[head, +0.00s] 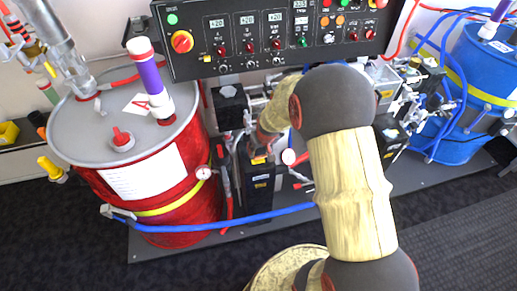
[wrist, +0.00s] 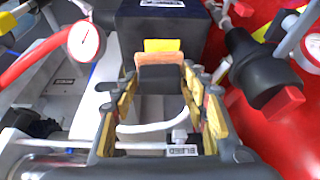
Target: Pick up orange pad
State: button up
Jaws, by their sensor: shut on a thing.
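The orange pad (wrist: 160,59) shows in the wrist view as a pale orange strip with a dark block below it, between my fingertips. A yellow patch (wrist: 165,45) lies just beyond it, at the edge of a black box (wrist: 160,28). My gripper (wrist: 160,78) has its yellow-lined fingers on either side of the pad and is shut on it. In the head view, my gripper reaches down to the top of the black box (head: 259,185); my arm hides part of this area. I cannot tell whether the pad is clear of the box.
A red drum (head: 155,190) stands left of the box, and a blue drum (head: 480,70) stands at the far right. A control panel (head: 270,40) is behind. A blue hose (head: 245,218) crosses in front. Gauges, pipes and valves crowd both sides.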

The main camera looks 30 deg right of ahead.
aim_at(260, 152)
jog(key=v, duration=0.2)
jog(key=p+v, duration=0.1)
jog(key=v, duration=0.1)
jog(key=s+v, duration=0.1)
jog(key=v, duration=0.1)
jog(key=shift+s+a+f+p, duration=0.15)
jog(key=shift+a+f+p, duration=0.1)
jog(key=shift+p, duration=0.1)
jog(key=s+a+r+p, duration=0.2)
jog(key=s+r, duration=0.1)
jog(key=s, duration=0.5)
jog(key=shift+s+a, duration=0.25)
jog(key=o, duration=0.7)
jog(key=c, duration=0.5)
jog(key=shift+r, duration=0.1)
